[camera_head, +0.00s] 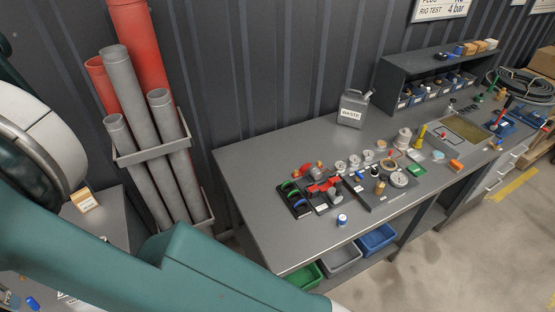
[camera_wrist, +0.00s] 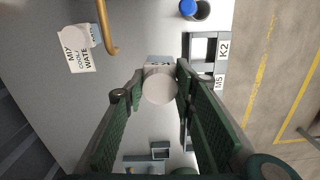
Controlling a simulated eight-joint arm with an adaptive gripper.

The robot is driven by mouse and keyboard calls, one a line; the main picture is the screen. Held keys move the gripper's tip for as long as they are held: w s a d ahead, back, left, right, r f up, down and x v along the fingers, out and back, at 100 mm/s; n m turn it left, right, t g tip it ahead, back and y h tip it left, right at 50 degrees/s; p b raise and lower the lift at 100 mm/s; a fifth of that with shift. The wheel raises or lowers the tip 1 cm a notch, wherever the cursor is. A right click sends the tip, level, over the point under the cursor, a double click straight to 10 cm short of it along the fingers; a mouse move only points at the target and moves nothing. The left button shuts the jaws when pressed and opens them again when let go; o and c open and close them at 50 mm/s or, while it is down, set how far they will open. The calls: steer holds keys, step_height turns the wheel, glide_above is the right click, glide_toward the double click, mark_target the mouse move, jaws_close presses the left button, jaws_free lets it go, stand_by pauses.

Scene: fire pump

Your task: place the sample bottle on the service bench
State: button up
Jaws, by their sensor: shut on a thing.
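In the wrist view my gripper (camera_wrist: 158,78) has its two green fingers closed on a bottle with a round white cap, which I take to be the sample bottle (camera_wrist: 160,87). A bit of its pale label shows past the cap; the rest of it is hidden below. I cannot tell whether it touches the grey surface beneath. The service bench (camera_head: 265,200) is the long grey bench in the head view, with its near left part bare. My gripper and the held bottle do not show in the head view.
Near my gripper are a white labelled container (camera_wrist: 76,48), a brass hooked pipe (camera_wrist: 106,28) and a blue-capped bottle (camera_wrist: 194,9). On the bench stand a waste can (camera_head: 353,108), a blue-and-white jar (camera_head: 342,220) and several pump parts.

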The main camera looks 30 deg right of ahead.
steer(key=shift+r, duration=0.1)
